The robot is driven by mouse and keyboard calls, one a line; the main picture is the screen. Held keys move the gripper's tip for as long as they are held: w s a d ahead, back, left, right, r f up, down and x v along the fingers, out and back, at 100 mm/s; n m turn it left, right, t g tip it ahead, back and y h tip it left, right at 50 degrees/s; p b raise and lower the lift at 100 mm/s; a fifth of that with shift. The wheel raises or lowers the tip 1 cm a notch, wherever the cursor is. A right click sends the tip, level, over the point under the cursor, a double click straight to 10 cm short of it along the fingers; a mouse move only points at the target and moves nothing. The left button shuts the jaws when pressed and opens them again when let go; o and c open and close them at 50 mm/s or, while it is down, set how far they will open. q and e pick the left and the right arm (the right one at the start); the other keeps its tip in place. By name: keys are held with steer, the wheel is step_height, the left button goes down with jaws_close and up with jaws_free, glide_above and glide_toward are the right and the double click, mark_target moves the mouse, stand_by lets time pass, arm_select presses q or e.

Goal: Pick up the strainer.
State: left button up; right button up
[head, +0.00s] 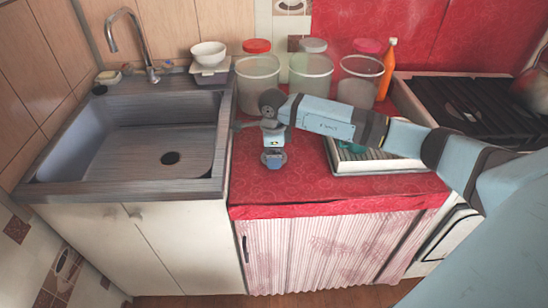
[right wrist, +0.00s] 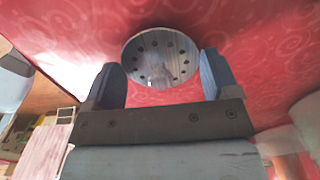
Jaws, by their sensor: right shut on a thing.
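The strainer (right wrist: 160,75) is a round grey metal disc with a ring of small dark holes. In the right wrist view it sits between the two fingers of my right gripper (right wrist: 163,82), against the red cloth. In the head view my right gripper (head: 273,157) points down over the red counter (head: 310,188), just right of the sink. It is shut on the strainer, which is small and hard to make out there. I cannot tell whether the strainer still touches the cloth. My left gripper is in neither view.
An empty sink (head: 130,150) lies to the left. Several clear containers (head: 258,82) and an orange bottle (head: 388,62) stand behind. A light tray (head: 375,170) sits under my right arm, and a stove (head: 470,105) is at the right. The counter's front strip is free.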

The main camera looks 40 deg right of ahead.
arm_select(q)
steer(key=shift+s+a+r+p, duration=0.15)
steer(key=shift+p, duration=0.85)
arm_select(e)
step_height(320, 180, up, 20)
